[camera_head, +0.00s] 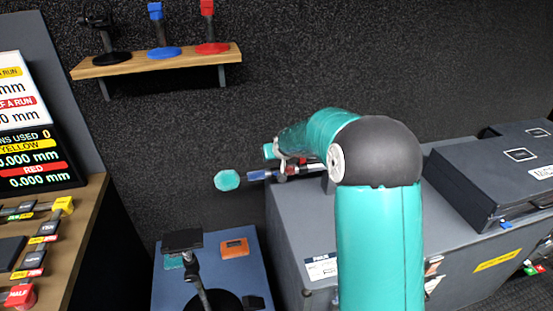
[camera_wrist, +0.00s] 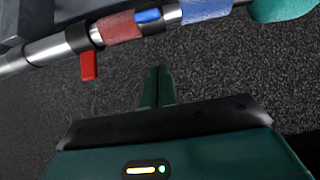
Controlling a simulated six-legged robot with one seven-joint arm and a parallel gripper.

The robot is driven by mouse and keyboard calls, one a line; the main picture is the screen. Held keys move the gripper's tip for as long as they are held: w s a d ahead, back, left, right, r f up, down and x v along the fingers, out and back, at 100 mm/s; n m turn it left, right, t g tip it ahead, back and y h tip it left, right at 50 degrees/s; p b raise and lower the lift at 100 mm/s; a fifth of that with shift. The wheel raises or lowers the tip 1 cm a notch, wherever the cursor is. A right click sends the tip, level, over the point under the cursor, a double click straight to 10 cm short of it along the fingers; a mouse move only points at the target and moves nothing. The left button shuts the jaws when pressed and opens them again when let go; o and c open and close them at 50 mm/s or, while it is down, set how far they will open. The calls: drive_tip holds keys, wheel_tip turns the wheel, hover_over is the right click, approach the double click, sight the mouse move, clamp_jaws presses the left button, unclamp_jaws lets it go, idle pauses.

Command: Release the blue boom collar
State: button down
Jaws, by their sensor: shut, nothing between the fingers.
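The boom pole runs across the top of the wrist view, with its bare metal section (camera_wrist: 30,54) at the left. The blue collar lever (camera_wrist: 148,15) lies along the pole on a dark collar, between a red section (camera_wrist: 120,27) and a blue section (camera_wrist: 205,10). A red collar lever (camera_wrist: 88,66) sticks out from the pole farther left. My gripper (camera_wrist: 158,70) is shut and empty, below the pole in the picture and apart from the blue lever. In the head view, the blue section (camera_head: 258,175) shows beside a teal end piece (camera_head: 227,180); my arm hides much of the pole.
A grey case or cabinet (camera_head: 300,225) stands beneath the pole. A wooden shelf (camera_head: 150,64) with black, blue and red stands hangs on the dark wall. A blue-topped table (camera_head: 235,270) stands at lower centre, and a desk with a display (camera_head: 35,150) at left.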

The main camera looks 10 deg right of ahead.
drive_tip(key=s+r, duration=0.2)
drive_tip(key=s, duration=0.7)
drive_tip(key=shift+r, duration=0.15)
